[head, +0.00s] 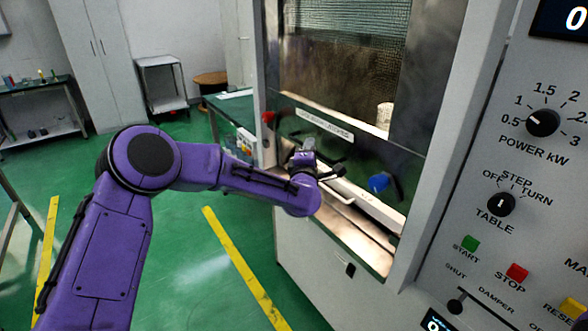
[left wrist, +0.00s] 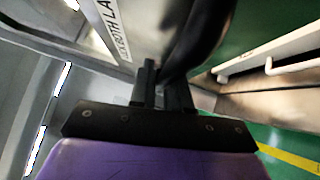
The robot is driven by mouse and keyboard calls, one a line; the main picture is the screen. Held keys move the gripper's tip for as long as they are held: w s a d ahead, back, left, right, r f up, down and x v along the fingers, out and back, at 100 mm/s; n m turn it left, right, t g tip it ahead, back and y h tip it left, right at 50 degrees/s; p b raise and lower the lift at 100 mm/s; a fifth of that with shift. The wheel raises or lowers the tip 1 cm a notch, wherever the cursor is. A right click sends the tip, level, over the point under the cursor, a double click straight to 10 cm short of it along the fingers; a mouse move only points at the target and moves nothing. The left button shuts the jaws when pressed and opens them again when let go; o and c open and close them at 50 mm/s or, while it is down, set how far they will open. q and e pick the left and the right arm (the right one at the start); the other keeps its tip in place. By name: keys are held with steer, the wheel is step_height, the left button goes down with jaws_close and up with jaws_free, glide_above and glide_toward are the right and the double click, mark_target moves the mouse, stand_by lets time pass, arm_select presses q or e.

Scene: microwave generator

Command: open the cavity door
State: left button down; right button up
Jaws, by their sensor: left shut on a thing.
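The cavity door has a meshed window (head: 345,70) above a dark lower panel (head: 385,150) with a white label strip (head: 325,124). My left gripper (head: 304,160) is in front of this panel, below the label. In the left wrist view its fingers (left wrist: 163,95) are closed around a thick black curved handle (left wrist: 205,40). The label also shows there (left wrist: 112,25). In the head view my gripper and wrist hide much of the handle. I cannot tell whether the door stands slightly away from its frame. My right gripper is out of view.
A white ledge (head: 365,205) runs below. The control panel (head: 520,190) stands at the right. Green floor (head: 190,235) is open at left.

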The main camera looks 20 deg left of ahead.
arm_select(q)
step_height(320, 180, up, 25)
steer(key=p, duration=1)
steer(key=shift+r, duration=0.15)
steer(key=c, duration=1.2)
jaws_free()
steer(key=b+v, duration=0.4)
steer(key=v, duration=0.6)
steer(key=shift+s+b, duration=0.25)
steer(key=shift+b, duration=0.1)
steer(key=shift+d, duration=0.15)
